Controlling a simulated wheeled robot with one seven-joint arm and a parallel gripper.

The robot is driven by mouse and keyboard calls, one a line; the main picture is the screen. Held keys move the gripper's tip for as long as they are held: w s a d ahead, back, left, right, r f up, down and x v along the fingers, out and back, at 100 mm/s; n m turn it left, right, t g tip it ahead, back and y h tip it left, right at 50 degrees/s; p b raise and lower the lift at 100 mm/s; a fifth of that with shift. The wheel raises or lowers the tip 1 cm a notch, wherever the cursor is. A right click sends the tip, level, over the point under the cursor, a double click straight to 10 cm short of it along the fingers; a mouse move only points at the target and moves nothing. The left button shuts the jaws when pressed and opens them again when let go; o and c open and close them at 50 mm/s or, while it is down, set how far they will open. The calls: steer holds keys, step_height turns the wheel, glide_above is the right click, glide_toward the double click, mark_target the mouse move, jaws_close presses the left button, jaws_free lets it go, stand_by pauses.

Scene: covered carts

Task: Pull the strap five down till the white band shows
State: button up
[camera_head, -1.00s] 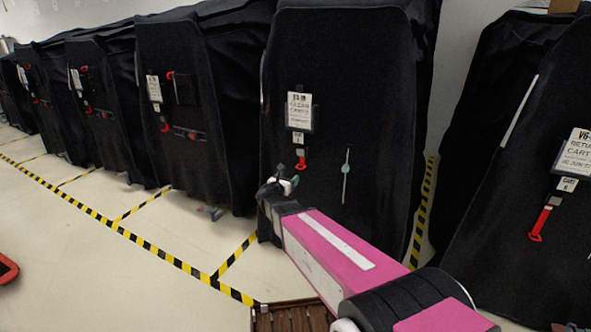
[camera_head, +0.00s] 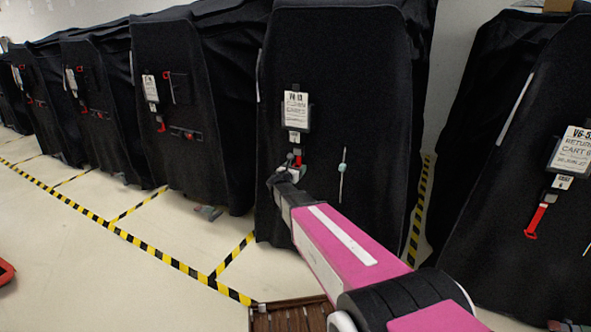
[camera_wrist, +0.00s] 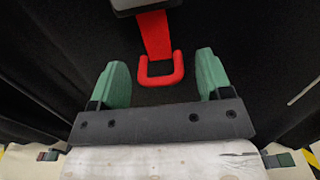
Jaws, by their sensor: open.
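The red strap (camera_head: 298,160) hangs below a small tag and a white sign card (camera_head: 296,107) on the black cover of the middle cart. In the wrist view the strap (camera_wrist: 154,36) comes out of a dark grey buckle (camera_wrist: 145,5) and ends in a red loop (camera_wrist: 161,80). The webbing I see is all red. My gripper (camera_wrist: 162,76) is open, with one green finger on each side of the loop and gaps on both sides. In the head view my gripper (camera_head: 287,170) is at the strap's lower end and partly hides it.
A thin pale strip with a small disc (camera_head: 342,168) hangs right of the strap on the same cover. The right cart has its own red strap (camera_head: 537,219). More covered carts stand at left. Yellow-black tape (camera_head: 170,259) marks the open floor.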

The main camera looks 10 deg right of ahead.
steer(key=c, duration=1.3)
steer(key=shift+o, duration=0.2)
step_height(320, 180, down, 11)
steer(key=shift+r, duration=0.1)
steer(key=o, duration=1.3)
steer(key=shift+c, duration=0.2)
steer(key=v, duration=1.1)
steer(key=shift+d, duration=0.1)
